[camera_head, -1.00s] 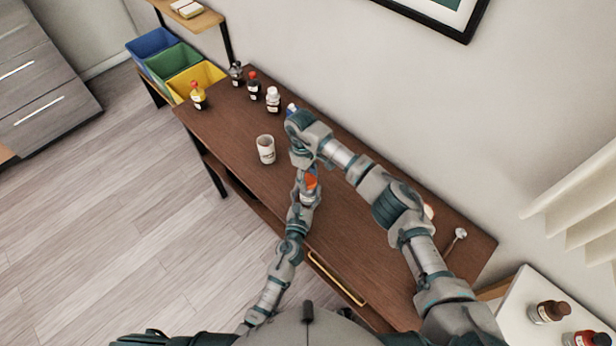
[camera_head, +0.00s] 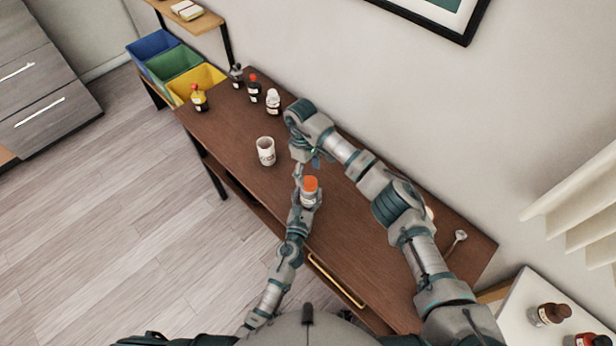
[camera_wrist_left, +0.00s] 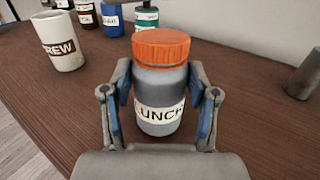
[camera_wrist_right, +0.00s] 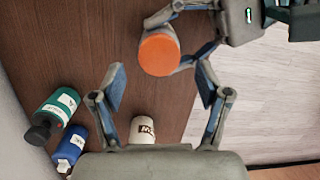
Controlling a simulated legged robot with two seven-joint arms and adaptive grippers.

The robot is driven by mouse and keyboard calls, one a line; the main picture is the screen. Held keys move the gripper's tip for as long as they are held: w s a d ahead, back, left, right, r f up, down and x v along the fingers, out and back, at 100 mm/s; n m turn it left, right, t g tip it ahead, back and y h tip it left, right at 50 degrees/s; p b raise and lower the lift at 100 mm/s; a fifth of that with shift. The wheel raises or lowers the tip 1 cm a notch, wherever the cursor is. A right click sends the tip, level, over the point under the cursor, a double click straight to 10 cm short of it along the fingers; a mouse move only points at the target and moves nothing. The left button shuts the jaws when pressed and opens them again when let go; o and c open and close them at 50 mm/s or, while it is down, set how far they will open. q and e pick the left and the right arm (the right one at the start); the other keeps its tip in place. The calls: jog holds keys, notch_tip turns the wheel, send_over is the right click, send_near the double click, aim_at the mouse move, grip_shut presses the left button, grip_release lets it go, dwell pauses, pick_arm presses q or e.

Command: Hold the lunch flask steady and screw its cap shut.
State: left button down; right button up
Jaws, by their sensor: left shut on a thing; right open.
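The lunch flask is a grey jar with a white "LUNCH" label (camera_wrist_left: 160,112). It stands upright on the brown table, and it also shows in the head view (camera_head: 309,196). Its orange cap (camera_wrist_left: 161,46) sits on top; I cannot tell how tightly it is on. My left gripper (camera_wrist_left: 161,105) is shut on the flask body, a finger on each side below the cap. My right gripper (camera_wrist_right: 160,88) is open and empty. In the right wrist view the cap (camera_wrist_right: 159,54) lies just beyond its fingertips, not between them.
A white mug (camera_head: 265,151) stands to the left of the flask. Several bottles, including a white one (camera_head: 273,101), stand toward the table's far left end. A spoon-like object (camera_head: 456,239) lies at right.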

jog(key=shift+r, duration=0.25)
jog(key=shift+c, duration=0.4)
